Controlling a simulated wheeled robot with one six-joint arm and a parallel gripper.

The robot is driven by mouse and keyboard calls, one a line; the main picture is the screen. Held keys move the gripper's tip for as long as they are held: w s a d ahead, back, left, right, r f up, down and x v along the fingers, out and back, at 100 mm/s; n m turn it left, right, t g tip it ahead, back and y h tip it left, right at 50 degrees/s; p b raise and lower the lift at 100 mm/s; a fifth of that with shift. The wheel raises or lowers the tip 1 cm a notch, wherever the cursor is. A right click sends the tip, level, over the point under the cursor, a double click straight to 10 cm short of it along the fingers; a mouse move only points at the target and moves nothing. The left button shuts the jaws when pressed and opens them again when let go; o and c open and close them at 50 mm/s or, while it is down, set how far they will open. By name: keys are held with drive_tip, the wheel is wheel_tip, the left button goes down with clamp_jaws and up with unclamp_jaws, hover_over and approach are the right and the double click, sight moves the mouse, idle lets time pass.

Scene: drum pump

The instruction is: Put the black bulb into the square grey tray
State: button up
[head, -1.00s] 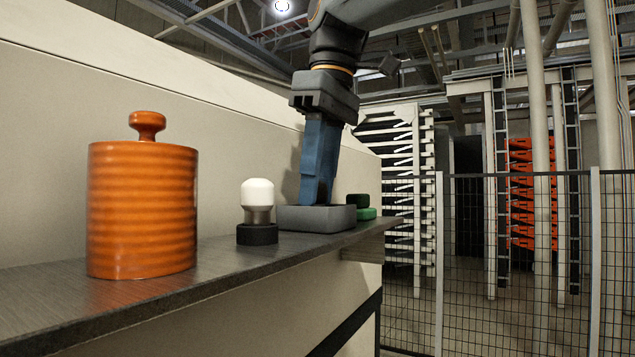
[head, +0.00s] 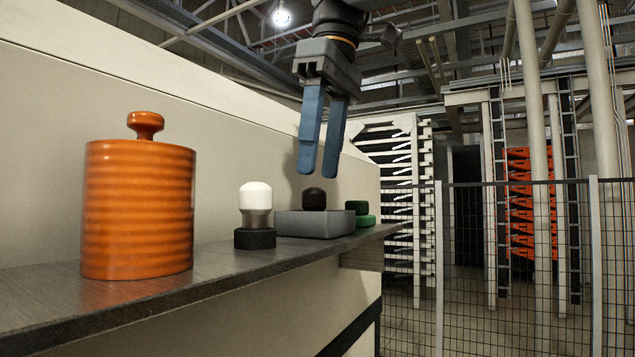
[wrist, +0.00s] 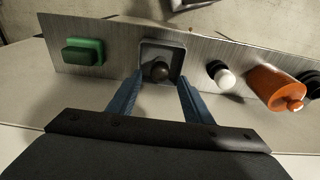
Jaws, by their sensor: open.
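The black bulb (head: 314,199) stands in the square grey tray (head: 306,226), its dark round top showing above the tray's rim in the head view. In the wrist view the bulb (wrist: 160,71) sits inside the walls of the tray (wrist: 147,54), towards the near side. My gripper (head: 319,174) is open and empty above the tray, with a gap between its blue fingertips and the bulb. In the wrist view the fingers (wrist: 160,78) appear spread to either side of the bulb. The bulb's lower part is hidden by the tray wall in the head view.
A white bulb (head: 256,196) stands in a black round base left of the tray. A ribbed orange canister (head: 139,210) with a knob stands further left. A green block (head: 362,215) is right of the tray. The narrow shelf (head: 215,262) has a wall behind it.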

drive_tip(key=shift+s+d+r, duration=0.1)
drive_tip(key=shift+d+r, duration=0.1)
drive_tip(key=shift+r, duration=1)
